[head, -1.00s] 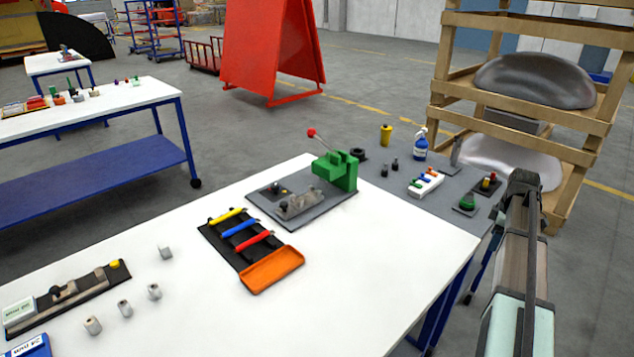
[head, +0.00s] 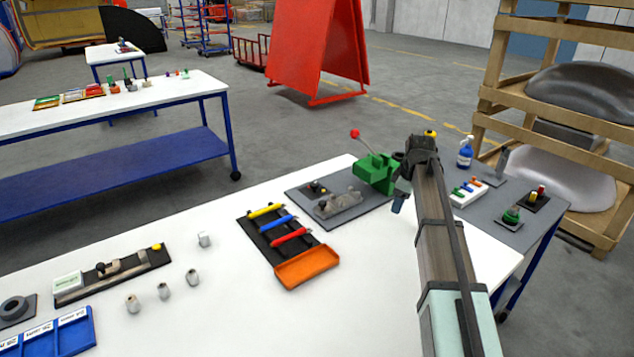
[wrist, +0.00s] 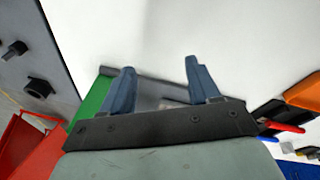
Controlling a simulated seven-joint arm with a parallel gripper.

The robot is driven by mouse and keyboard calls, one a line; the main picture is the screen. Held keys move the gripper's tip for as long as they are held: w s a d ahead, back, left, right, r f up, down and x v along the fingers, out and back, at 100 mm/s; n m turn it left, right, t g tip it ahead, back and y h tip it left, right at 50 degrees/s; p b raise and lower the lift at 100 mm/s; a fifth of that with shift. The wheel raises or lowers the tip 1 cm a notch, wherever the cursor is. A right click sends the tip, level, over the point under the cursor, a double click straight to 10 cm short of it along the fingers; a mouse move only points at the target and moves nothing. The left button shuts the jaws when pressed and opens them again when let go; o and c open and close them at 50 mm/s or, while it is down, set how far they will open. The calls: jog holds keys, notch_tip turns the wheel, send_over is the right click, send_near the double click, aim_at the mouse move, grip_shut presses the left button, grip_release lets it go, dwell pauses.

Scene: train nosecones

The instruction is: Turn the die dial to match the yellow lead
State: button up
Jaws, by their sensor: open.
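The yellow lead (head: 266,211) lies at the far end of a black rack, beside a blue lead (head: 277,224) and a red lead (head: 289,236). A green press (head: 377,174) with a red-knobbed lever stands on a grey base plate. A small dark knob (head: 316,187) sits on that base and may be the die dial; its setting is too small to read. My gripper (head: 398,203) is beside the press, to its right, above the bench. In the wrist view my gripper (wrist: 160,70) has blue fingers, apart and empty, with part of the green press (wrist: 94,103) to the left.
An orange tray (head: 308,267) adjoins the rack. Several small grey pieces (head: 164,291) stand at the left front. The white bench (head: 330,325) is clear in front.

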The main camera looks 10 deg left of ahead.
jog(key=a+r, duration=0.2)
jog(key=a, duration=1.2)
jog(key=m+y, duration=0.2)
jog(key=m, duration=0.1)
send_near(315, 184)
jog(key=x, duration=0.8)
jog(key=shift+f, duration=0.15)
jog(key=c, duration=1)
